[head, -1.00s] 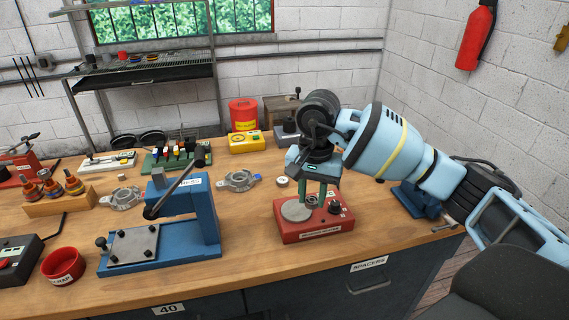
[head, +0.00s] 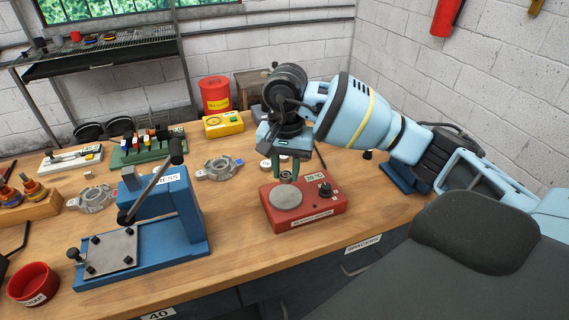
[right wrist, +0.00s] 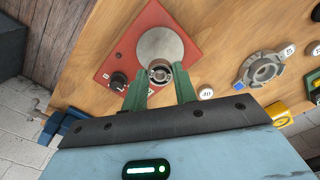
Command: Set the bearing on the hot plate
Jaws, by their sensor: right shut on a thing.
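The hot plate is a red box (head: 330,205) with a round grey heating disc (head: 287,198), a black knob and a small display. It also shows in the right wrist view (right wrist: 118,55), with its disc (right wrist: 160,46) just beyond the bearing. My right gripper (head: 286,178) points down over the back edge of the disc. In the right wrist view its green fingers (right wrist: 160,88) are shut on the small ring-shaped metal bearing (right wrist: 160,73). The bearing overlaps the disc's near edge there; I cannot tell whether they touch. The fingers mostly hide the bearing in the head view. My left gripper is out of view.
A blue press (head: 165,220) stands left of the hot plate. A grey alternator housing (head: 220,168) lies behind, between them. A yellow meter (head: 223,124) and red can (head: 215,94) stand at the back. Bare wood lies between press and hot plate.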

